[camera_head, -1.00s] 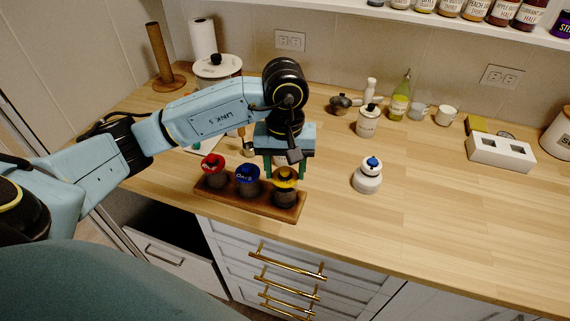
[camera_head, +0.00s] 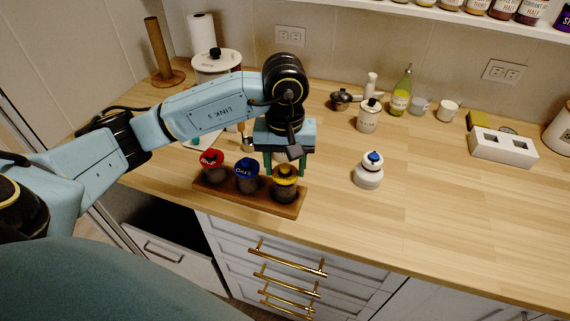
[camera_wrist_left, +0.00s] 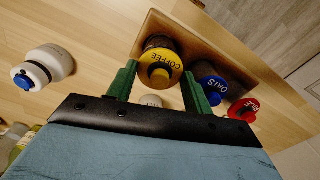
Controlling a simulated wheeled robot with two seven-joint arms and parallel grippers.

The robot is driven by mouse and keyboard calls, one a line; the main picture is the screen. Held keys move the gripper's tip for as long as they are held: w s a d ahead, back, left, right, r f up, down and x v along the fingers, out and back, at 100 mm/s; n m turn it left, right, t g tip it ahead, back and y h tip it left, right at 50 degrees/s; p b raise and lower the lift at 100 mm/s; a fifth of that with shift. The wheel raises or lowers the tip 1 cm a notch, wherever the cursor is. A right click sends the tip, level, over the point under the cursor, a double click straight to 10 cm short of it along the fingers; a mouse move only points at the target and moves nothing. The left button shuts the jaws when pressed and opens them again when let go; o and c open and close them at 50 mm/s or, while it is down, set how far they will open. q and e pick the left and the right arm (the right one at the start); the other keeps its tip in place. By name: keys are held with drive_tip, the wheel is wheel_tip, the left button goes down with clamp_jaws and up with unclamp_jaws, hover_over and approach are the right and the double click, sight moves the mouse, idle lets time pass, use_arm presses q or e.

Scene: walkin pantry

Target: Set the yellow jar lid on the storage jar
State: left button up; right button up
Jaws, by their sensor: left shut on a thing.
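The lid is at a dark jar (camera_head: 286,189), at the right end of a wooden rack (camera_head: 220,196). The jar also shows behind the lid in the wrist view (camera_wrist_left: 156,42). I cannot tell whether lid and jar touch. My right gripper is not in view.
Jars with a blue lid (camera_head: 247,173) and a red lid (camera_head: 211,159) stand close by in the same rack. A white jar with a blue knob (camera_head: 368,172) stands to the right. The counter's right front is clear.

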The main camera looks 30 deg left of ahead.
use_arm(q)
drive_tip(key=shift+f+b, duration=0.1)
drive_tip(key=shift+b, duration=0.6)
idle(1.5)
drive_tip(key=shift+f+b, duration=0.45)
drive_tip(key=shift+b, duration=0.15)
idle(0.4)
drive_tip(key=o, duration=1.5)
drive_tip(key=shift+r, duration=0.1)
drive_tip(key=shift+r+p, duration=1.8)
drive_tip(key=shift+r, duration=1.65)
